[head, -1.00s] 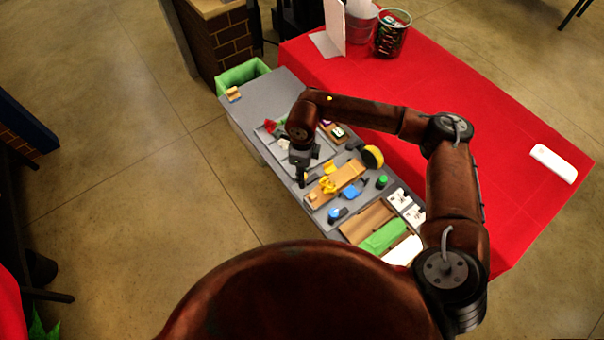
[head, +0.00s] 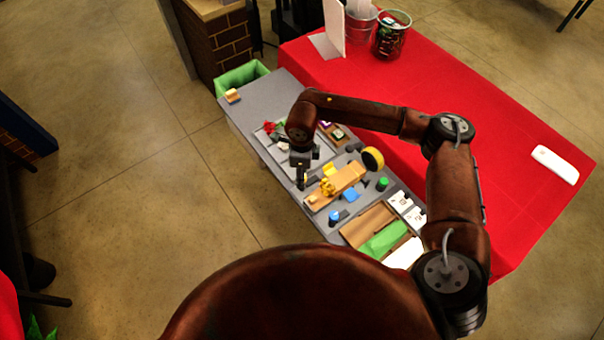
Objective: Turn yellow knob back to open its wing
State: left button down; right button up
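My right arm reaches in from the right over the grey bench. Its dark gripper (head: 301,182) points down at the bench's near-left edge, beside the left end of a tan wooden fixture (head: 338,188). A small bit of yellow, possibly the yellow knob (head: 305,178), shows right at the fingers; they hide most of it. I cannot tell whether they touch it or are shut on it. A yellow flap (head: 329,170), possibly the yellow wing, lies at the fixture's far side. More yellow parts (head: 327,187) sit on the fixture. My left gripper is not in view.
A blue knob (head: 334,216), blue flap (head: 351,195) and green knob (head: 383,184) surround the fixture. A large yellow disc (head: 373,158) stands behind. Wooden trays (head: 367,222) and a green panel (head: 384,238) lie at the near right. A red-covered table (head: 470,130) adjoins the bench.

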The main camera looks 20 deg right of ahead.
jog(key=shift+r, duration=0.15)
notch_tip(320, 180, up, 12)
dwell(0.6)
dwell(0.5)
